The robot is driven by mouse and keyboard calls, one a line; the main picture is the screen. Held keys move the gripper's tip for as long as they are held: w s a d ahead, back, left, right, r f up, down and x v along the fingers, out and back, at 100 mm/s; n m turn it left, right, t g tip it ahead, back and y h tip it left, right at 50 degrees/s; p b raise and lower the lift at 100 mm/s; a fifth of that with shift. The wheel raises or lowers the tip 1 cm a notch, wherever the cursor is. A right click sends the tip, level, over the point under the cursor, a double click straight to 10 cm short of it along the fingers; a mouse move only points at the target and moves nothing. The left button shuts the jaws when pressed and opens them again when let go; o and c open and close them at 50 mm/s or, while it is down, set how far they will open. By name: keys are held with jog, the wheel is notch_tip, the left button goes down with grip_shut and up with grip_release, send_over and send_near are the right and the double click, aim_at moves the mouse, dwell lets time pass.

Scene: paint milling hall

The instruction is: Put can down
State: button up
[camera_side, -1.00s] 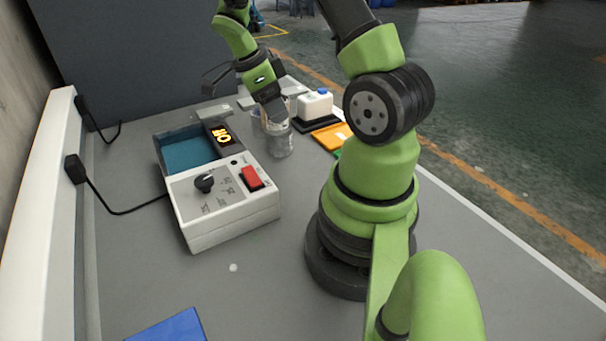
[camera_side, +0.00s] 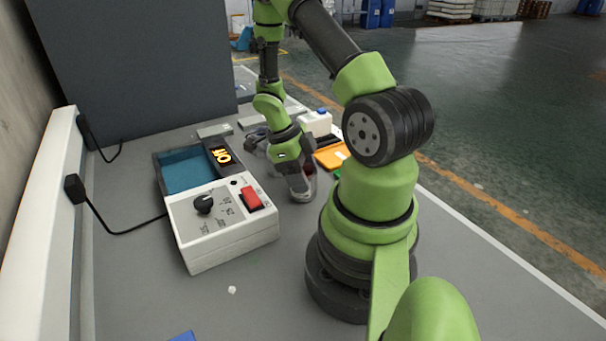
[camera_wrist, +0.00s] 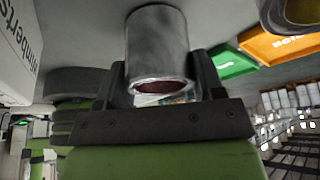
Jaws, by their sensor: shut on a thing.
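The can (camera_wrist: 157,42) is a plain grey metal cylinder in the wrist view, with a dark reddish inside showing at its near open end. My gripper (camera_wrist: 161,78) is shut on it, with one dark finger on each side. In the side view my gripper (camera_side: 301,190) points down at the table, right of the white machine. There the can is mostly hidden behind the gripper. I cannot tell whether its base touches the table.
The white machine (camera_side: 222,228) with a dial, a red switch (camera_side: 250,197) and a teal basin (camera_side: 188,172) stands left of my gripper. Behind are a blue-capped white container (camera_side: 317,124) and an orange box (camera_side: 331,158). The table's front is mostly clear.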

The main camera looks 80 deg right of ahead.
jog(key=shift+f, duration=0.2)
jog(key=shift+f, duration=0.15)
jog(key=o, duration=1)
